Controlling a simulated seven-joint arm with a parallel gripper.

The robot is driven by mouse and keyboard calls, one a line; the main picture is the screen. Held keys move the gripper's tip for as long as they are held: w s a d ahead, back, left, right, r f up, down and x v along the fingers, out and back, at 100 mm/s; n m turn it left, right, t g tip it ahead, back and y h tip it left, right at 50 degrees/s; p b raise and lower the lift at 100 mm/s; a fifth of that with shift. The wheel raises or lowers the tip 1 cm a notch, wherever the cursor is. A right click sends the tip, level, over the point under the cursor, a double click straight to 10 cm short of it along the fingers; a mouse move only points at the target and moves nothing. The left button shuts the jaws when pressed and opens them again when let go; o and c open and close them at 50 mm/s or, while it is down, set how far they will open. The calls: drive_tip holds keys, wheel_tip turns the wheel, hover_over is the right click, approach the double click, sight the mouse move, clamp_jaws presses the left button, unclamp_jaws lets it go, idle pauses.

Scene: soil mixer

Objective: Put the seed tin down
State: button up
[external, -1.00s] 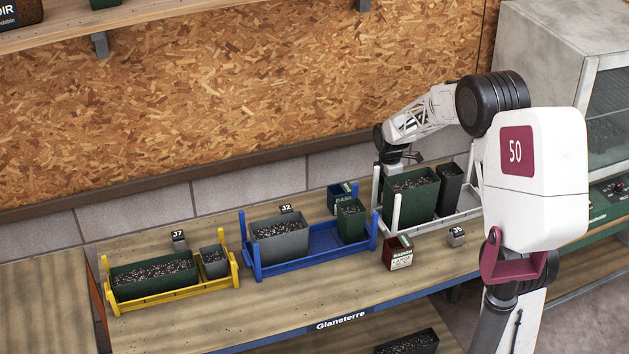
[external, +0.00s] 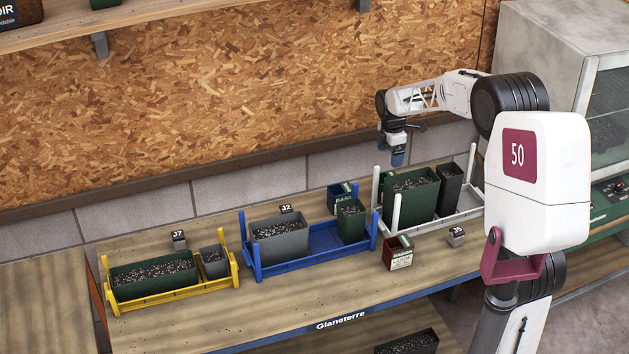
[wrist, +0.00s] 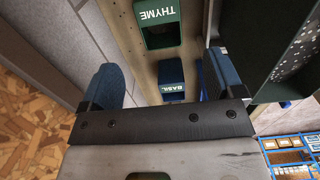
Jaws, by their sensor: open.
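A green tin marked THYME (wrist: 160,25) stands on the bench at the top of the wrist view. A blue tin marked BASIL (wrist: 171,78) shows between my fingers but farther down, and also behind the blue rack in the external view (external: 340,194). A red seed tin (external: 398,254) stands in front of the grey rack. My gripper (external: 397,158) hangs in the air above and behind the grey rack. In the wrist view (wrist: 163,68) its two blue fingers are wide apart with nothing held between them.
The grey rack (external: 455,224) has upright posts and holds a tall green planter (external: 415,198) and a dark pot (external: 450,189). The blue rack (external: 325,243) and yellow rack (external: 170,300) stand to the left. The wall is close behind my gripper.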

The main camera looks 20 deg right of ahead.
drive_tip(key=shift+r, duration=0.3)
drive_tip(key=shift+s+r, duration=0.1)
idle(0.4)
drive_tip(key=s+a+r+m, duration=0.1)
drive_tip(key=s+r+m, duration=0.2)
drive_tip(key=s, duration=0.5)
drive_tip(key=s+a+r+m+t, duration=0.1)
drive_tip(key=s+r+m, duration=0.2)
drive_tip(key=s, duration=0.4)
drive_tip(key=s+a+r+m, duration=0.1)
drive_tip(key=s+r+m, duration=0.25)
drive_tip(key=s, duration=0.45)
drive_tip(key=s+a+f+m+t, duration=0.1)
drive_tip(key=s+m, duration=0.7)
drive_tip(key=s, duration=1.6)
drive_tip(key=shift+s+a+f+m+t, duration=0.15)
drive_tip(key=shift+a+f+m+t, duration=0.2)
drive_tip(key=shift+a+f, duration=0.25)
drive_tip(key=shift+o, duration=0.4)
